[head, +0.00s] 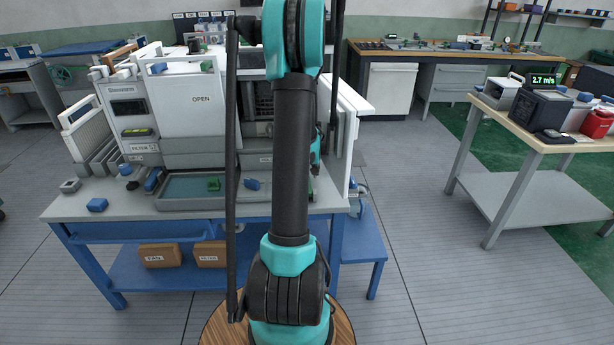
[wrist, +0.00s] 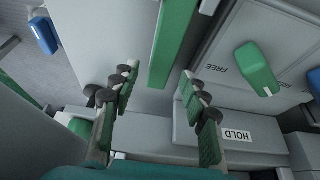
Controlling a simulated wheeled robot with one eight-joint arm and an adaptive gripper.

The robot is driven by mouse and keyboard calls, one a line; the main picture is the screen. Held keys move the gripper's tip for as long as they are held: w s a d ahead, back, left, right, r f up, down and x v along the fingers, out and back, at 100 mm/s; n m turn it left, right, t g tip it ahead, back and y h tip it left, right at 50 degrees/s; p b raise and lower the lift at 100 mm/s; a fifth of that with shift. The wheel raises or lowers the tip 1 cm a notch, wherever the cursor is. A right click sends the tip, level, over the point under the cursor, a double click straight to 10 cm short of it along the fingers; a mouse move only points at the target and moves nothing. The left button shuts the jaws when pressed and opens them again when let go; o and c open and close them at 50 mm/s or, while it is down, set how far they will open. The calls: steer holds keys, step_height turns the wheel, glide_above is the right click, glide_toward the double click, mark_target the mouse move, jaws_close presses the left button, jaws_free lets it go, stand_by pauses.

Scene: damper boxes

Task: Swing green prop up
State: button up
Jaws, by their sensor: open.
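A long green bar (wrist: 175,40), which looks like the prop, runs down from the top edge of the wrist view along a pale panel. Its lower end shows between my gripper's fingertips (wrist: 158,82). The gripper is open, with green-padded fingers on either side and a gap to each; whether the bar lies at fingertip depth I cannot tell. A green knob (wrist: 258,68) sits to the right on a grey plate marked FREE. A HOLD label (wrist: 237,135) is below it. In the head view my arm hides the gripper and the bar.
The white machine with an OPEN panel (head: 201,99) stands on a blue bench (head: 120,215). A white door (head: 345,105) juts out at its right. A tray (head: 175,188) holds a green block (head: 213,184). A side table (head: 520,185) stands right, with free floor between.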

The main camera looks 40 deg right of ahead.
steer(key=shift+x, duration=0.8)
jaws_close()
